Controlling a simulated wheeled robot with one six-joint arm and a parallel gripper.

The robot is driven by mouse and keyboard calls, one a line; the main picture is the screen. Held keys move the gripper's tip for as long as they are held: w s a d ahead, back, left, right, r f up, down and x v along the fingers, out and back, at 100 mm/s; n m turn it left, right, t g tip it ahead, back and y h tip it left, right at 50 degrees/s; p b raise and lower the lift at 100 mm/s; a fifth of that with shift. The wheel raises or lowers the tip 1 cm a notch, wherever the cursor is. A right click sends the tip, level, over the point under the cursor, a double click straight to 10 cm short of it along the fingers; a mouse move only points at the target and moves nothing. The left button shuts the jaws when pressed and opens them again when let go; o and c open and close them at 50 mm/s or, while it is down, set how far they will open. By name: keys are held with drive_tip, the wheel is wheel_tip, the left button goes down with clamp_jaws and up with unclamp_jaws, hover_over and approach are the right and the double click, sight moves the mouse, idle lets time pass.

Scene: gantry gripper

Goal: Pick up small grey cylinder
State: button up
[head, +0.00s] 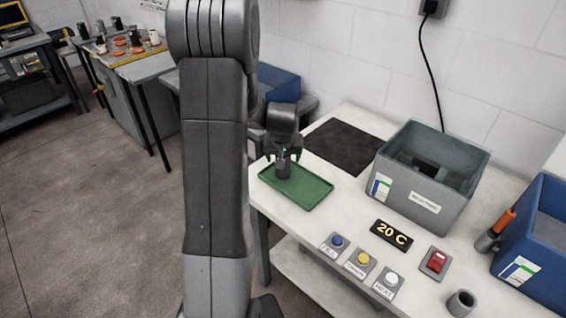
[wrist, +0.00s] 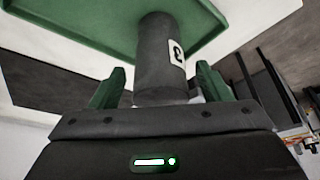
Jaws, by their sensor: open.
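A small dark grey cylinder (head: 283,170) stands on a green tray (head: 312,192) at the near left of the white table. My gripper (head: 283,157) is right above the tray, pointing down, with its fingers on either side of the cylinder. In the wrist view the cylinder (wrist: 158,55) carries a white label with a "3" and lies between the two green fingers of my gripper (wrist: 160,78). The fingers are open, with a gap to the cylinder on each side. The cylinder's end nearest the palm is partly hidden by the gripper body.
A grey bin (head: 425,190) stands right of the tray, with a black mat (head: 350,145) behind. Buttons, a "20 C" display (head: 391,234) and a hollow grey cup (head: 461,303) are at the front. A blue bin (head: 535,245) is at the far right.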

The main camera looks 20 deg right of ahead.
drive_tip(key=shift+x, duration=0.75)
drive_tip(key=c, duration=1.4)
drive_tip(key=shift+r, duration=0.1)
